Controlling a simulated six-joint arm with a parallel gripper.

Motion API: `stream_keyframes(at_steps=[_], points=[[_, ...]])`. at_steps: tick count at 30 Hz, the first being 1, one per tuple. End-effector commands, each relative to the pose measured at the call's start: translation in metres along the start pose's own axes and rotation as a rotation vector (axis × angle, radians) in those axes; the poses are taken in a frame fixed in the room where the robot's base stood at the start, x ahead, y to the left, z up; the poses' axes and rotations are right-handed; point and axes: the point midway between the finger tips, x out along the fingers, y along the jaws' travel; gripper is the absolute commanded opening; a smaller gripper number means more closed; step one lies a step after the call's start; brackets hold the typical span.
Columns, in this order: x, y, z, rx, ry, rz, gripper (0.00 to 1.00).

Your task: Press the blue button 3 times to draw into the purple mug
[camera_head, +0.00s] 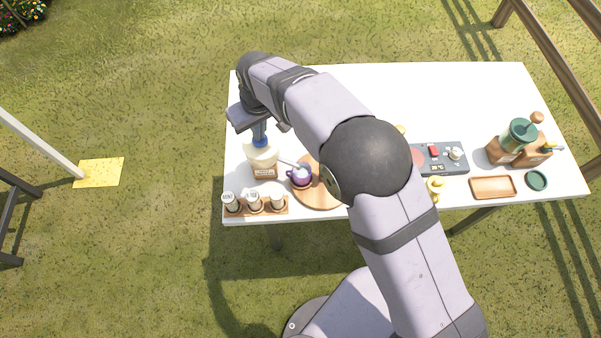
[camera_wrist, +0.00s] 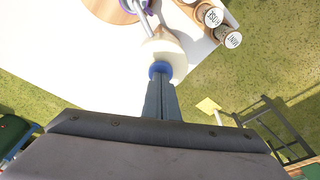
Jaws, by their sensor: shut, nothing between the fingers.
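A cream dispenser (camera_head: 262,157) stands near the left end of the white table, with a blue button (camera_head: 260,142) on its top. The purple mug (camera_head: 299,177) sits on a round wooden board just right of the dispenser, under its spout. My gripper (camera_head: 259,128) is right above the blue button, pointing down. In the wrist view, my shut gripper (camera_wrist: 160,82) has its fingertips at the blue button (camera_wrist: 160,68), touching or nearly touching; I cannot tell whether the button is pressed down. The dispenser (camera_wrist: 168,52) and part of the mug show beyond the fingers.
A wooden rack with several labelled jars (camera_head: 254,203) stands at the front left edge. The round board (camera_head: 318,197) is partly behind my arm. A grey panel (camera_head: 452,169), a wooden tray (camera_head: 492,187) and a green-lidded grinder (camera_head: 517,135) are at right. The back left of the table is clear.

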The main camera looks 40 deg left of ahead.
Motion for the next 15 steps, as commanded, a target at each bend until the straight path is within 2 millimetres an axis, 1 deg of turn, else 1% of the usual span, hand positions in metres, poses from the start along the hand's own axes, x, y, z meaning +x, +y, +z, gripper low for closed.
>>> stream_keyframes(at_steps=[1,4,15], points=[[0.0039,-0.0001,0.0016,0.0,-0.003,0.0,0.0],[0.0071,-0.0001,0.0023,0.0,-0.003,0.0,0.0],[0.0046,-0.0001,0.002,0.0,-0.004,0.0,0.0]])
